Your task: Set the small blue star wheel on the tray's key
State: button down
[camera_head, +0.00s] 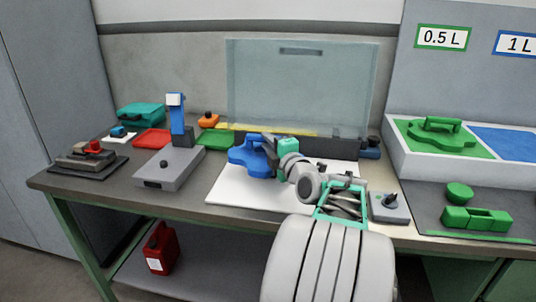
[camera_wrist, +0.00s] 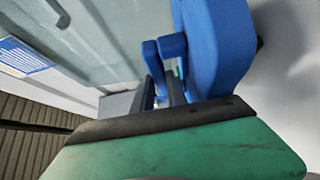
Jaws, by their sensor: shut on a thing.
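A blue star wheel (camera_head: 248,157) with rounded lobes is over the white board on the bench in the head view. My gripper (camera_head: 271,151) is at its right side and shut on it. In the wrist view the wheel (camera_wrist: 218,45) fills the upper right, standing edge-on beside the dark fingers (camera_wrist: 162,82). Blue parts show at the fingertips; the exact grip is partly hidden. On the right, a white tray (camera_head: 399,163) has a green section (camera_head: 407,128) and a blue section (camera_head: 505,143). I cannot make out a key on the tray.
A clear upright panel (camera_head: 300,88) stands close behind the wheel. A grey box with a blue post (camera_head: 177,120) stands left. A grey block with a dark knob (camera_head: 389,207) is right of my arm. Green parts (camera_head: 477,219) lie before the tray. The white board (camera_head: 235,190) has bare room.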

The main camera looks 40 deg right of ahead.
jog(key=shift+w+d+f, duration=0.15)
jog(key=shift+w+f, duration=0.1)
jog(key=shift+w, duration=0.05)
notch_tip(320, 180, down, 4)
jog(key=shift+w+d+r, duration=0.15)
jog(key=shift+r, duration=0.05)
jog(key=shift+f+b, duration=0.25)
jog(key=shift+b, duration=0.45)
jog(key=c, duration=1.4)
grip_release()
jog(key=shift+o, duration=0.4)
jog(key=shift+r, duration=0.1)
